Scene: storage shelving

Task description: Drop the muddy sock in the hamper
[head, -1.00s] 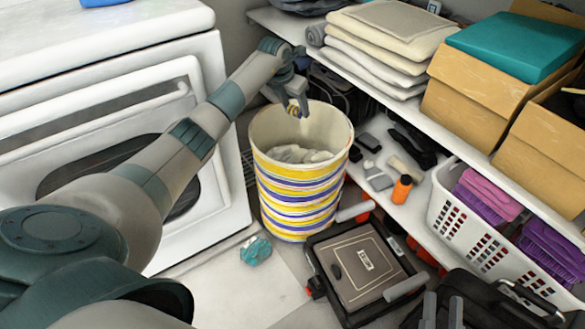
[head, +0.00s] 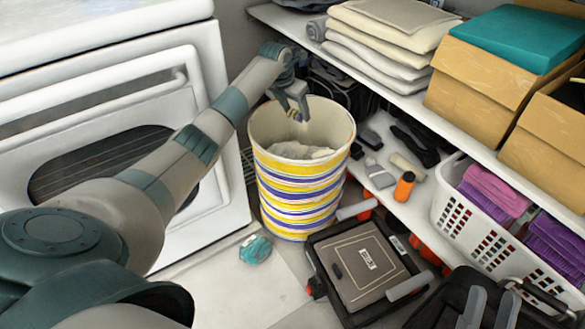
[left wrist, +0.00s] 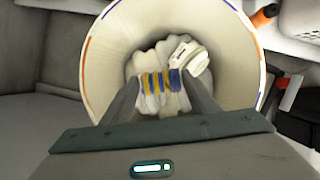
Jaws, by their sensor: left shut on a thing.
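The hamper (head: 298,190) is a tall round bin with yellow, white and blue stripes, open at the top, with whitish cloth inside. My left gripper (head: 296,113) is over its mouth, at the back part of the rim in the head view. It is shut on the sock (left wrist: 160,82), which shows as a small yellow and blue striped piece between the fingertips. In the left wrist view the sock overlaps the white contents below, so its lower end is unclear. My right gripper (head: 491,298) is at the bottom right of the head view, with its two grey fingers apart and nothing seen between.
A white washer (head: 215,130) stands left of the hamper. Shelves to the right hold folded towels (head: 385,45), cardboard boxes (head: 490,75) and a white basket (head: 470,220). A dark case (head: 365,265) and a teal object (head: 255,249) lie on the floor in front.

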